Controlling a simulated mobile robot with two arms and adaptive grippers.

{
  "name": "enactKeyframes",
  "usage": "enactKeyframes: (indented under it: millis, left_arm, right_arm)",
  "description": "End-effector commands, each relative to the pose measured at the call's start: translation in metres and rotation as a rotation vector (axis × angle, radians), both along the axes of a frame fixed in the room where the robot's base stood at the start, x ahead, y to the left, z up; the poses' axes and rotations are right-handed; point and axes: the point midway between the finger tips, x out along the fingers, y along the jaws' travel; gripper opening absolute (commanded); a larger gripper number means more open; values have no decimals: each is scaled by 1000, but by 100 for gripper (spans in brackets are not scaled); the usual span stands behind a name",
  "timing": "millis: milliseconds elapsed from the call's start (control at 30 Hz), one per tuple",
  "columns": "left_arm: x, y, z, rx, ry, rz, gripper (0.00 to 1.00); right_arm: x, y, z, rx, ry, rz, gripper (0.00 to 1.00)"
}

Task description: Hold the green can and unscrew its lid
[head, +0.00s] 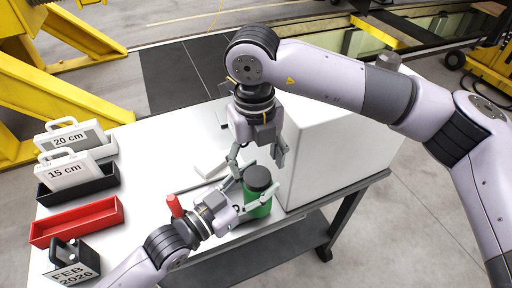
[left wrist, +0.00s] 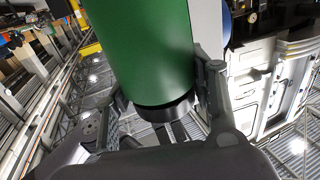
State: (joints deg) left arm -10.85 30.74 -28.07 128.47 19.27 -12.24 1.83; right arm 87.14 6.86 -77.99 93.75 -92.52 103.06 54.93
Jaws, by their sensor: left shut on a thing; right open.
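The green can (head: 257,208) stands upright on the white table (head: 135,188), with its black lid (head: 257,178) on top. My left gripper (head: 252,197) comes from the lower left and is shut around the can's side. In the left wrist view the green can (left wrist: 150,45) fills the upper middle between the fingers, with a black end part (left wrist: 165,108) below the green. My right gripper (head: 258,158) points down from above, open, its fingers spread around and just above the lid. Whether its fingers touch the lid I cannot tell.
A large white box (head: 335,150) stands close at the can's right. A red cylinder (head: 174,205) shows beside my left wrist.

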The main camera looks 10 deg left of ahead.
Motion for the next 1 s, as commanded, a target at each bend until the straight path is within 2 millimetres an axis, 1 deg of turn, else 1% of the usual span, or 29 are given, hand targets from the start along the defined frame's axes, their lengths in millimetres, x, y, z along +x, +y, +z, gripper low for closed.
enactKeyframes:
  millis: [33, 100, 233, 367, 600, 1000]
  left_arm:
    - [0, 0, 1, -2, -2, 0, 0]
    - [0, 0, 1, -2, -2, 0, 0]
    - [0, 0, 1, -2, -2, 0, 0]
    - [0, 0, 1, -2, -2, 0, 0]
    - [0, 0, 1, -2, -2, 0, 0]
    - [0, 0, 1, -2, -2, 0, 0]
  right_arm:
    - [-1, 0, -8, 0, 2, 1, 64]
    - [0, -1, -17, 0, 2, 0, 64]
    - [0, -1, -29, 0, 0, 1, 64]
    - [0, -1, -34, 1, 0, 2, 64]
    - [0, -1, -34, 1, -1, 2, 64]
    - [0, -1, -33, 1, -1, 2, 37]
